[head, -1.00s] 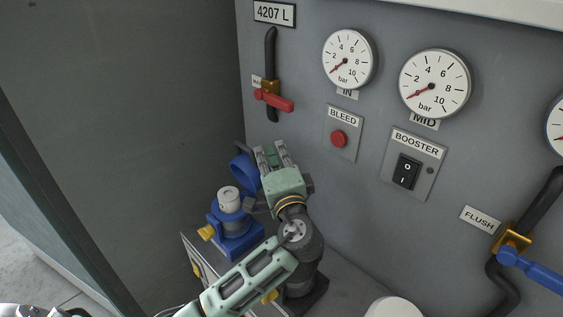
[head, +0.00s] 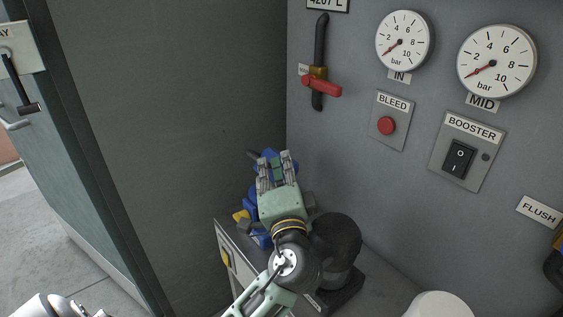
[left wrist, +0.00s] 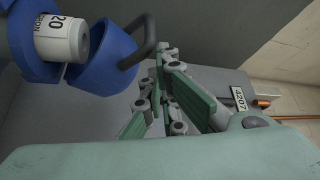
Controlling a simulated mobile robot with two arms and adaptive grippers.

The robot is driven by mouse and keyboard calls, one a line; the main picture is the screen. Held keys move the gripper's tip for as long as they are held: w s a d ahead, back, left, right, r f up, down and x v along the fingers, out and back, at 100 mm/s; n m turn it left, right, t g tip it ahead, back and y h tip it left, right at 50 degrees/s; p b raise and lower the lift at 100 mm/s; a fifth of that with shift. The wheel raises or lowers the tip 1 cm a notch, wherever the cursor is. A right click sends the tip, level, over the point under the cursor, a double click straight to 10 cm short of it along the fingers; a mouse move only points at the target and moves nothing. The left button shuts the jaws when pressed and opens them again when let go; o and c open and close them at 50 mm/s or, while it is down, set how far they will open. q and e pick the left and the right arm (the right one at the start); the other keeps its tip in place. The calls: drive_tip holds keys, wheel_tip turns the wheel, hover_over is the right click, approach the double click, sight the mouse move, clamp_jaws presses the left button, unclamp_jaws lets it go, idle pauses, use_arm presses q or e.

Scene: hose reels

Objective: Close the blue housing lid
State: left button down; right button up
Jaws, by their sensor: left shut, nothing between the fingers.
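The blue housing (head: 251,202) stands on the cabinet by the corner, mostly hidden behind my left gripper (head: 275,160) in the head view. In the left wrist view the housing body (left wrist: 22,40) holds a white cartridge (left wrist: 60,38) whose end is exposed. The blue lid (left wrist: 103,60), a cup with a dark curved handle (left wrist: 142,42), stands open beside the cartridge. My left gripper (left wrist: 165,90) is shut and empty, close beside the lid and handle; I cannot tell whether it touches them. My right gripper is not in view.
A black round unit (head: 336,243) stands just right of my left wrist. Behind is a grey panel with a red-handled valve (head: 321,86), a red bleed button (head: 387,126) and a booster switch (head: 459,158). A dark wall (head: 190,110) closes the left side.

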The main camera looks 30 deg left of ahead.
use_arm(q)
drive_tip(key=shift+s+a+f, duration=0.1)
drive_tip(key=shift+s+f, duration=0.05)
drive_tip(key=shift+s, duration=0.05)
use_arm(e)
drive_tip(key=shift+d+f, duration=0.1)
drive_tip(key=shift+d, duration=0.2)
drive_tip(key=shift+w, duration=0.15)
use_arm(q)
drive_tip(key=v, duration=1.2)
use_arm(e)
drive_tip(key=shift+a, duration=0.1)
use_arm(q)
drive_tip(key=shift+f, duration=0.1)
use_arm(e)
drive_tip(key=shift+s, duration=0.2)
